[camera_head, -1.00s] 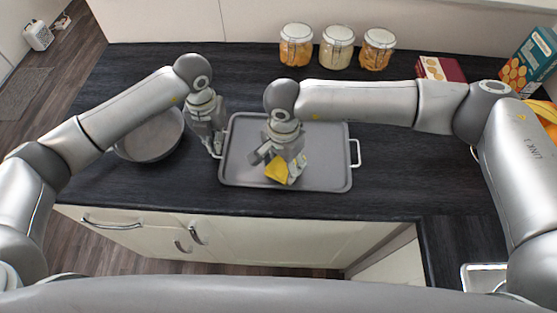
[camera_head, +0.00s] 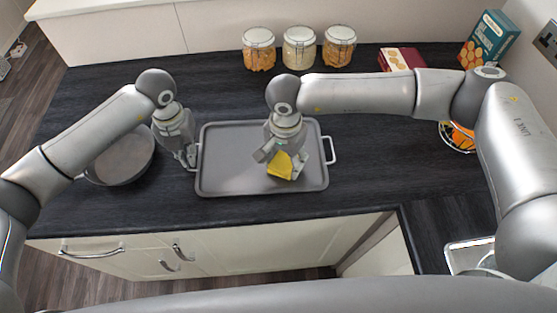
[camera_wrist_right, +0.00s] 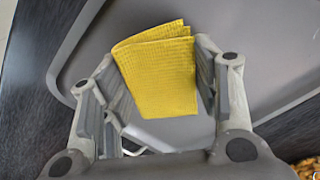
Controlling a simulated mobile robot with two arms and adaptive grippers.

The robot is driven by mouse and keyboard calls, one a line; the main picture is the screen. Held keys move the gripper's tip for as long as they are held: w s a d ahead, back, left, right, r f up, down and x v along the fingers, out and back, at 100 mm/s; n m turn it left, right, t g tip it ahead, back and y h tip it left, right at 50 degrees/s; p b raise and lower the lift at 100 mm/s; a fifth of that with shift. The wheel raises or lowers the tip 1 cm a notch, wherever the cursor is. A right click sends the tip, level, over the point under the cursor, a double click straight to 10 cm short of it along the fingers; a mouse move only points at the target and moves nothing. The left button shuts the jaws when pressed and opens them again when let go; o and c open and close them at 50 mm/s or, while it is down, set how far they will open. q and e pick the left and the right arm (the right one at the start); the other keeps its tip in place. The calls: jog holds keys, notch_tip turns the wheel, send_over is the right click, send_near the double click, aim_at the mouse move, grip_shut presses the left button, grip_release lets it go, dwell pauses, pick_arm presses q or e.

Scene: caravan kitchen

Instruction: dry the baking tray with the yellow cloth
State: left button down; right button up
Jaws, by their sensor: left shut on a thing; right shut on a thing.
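The grey baking tray (camera_head: 230,160) lies flat on the dark counter, with a white handle at each short end. My left gripper (camera_head: 190,160) is shut on the tray's left handle. My right gripper (camera_head: 287,165) is over the right half of the tray, shut on the folded yellow cloth (camera_head: 281,167). In the right wrist view the cloth (camera_wrist_right: 160,70) sits between the two fingers, with the tray's surface (camera_wrist_right: 240,30) behind it. I cannot tell whether the cloth touches the tray.
A grey pan or bowl (camera_head: 122,163) stands left of the tray. Several glass jars (camera_head: 299,47), a red box (camera_head: 402,59) and a teal box (camera_head: 488,39) stand along the back. A wire basket with orange fruit (camera_head: 459,136) is at the right.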

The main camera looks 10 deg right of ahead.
jog(key=shift+w+a, duration=0.45)
jog(key=shift+a, duration=0.55)
jog(key=shift+w+a, duration=0.5)
jog(key=shift+a, duration=0.55)
jog(key=shift+w+a, duration=0.45)
jog(key=shift+a, duration=0.55)
jog(key=shift+r, duration=3.15)
jog(key=shift+r, duration=0.15)
pick_arm(q)
jog(key=c, duration=1.6)
grip_release()
pick_arm(e)
jog(key=shift+r, duration=2.85)
pick_arm(q)
jog(key=shift+o, duration=0.2)
notch_tip(320, 180, up, 12)
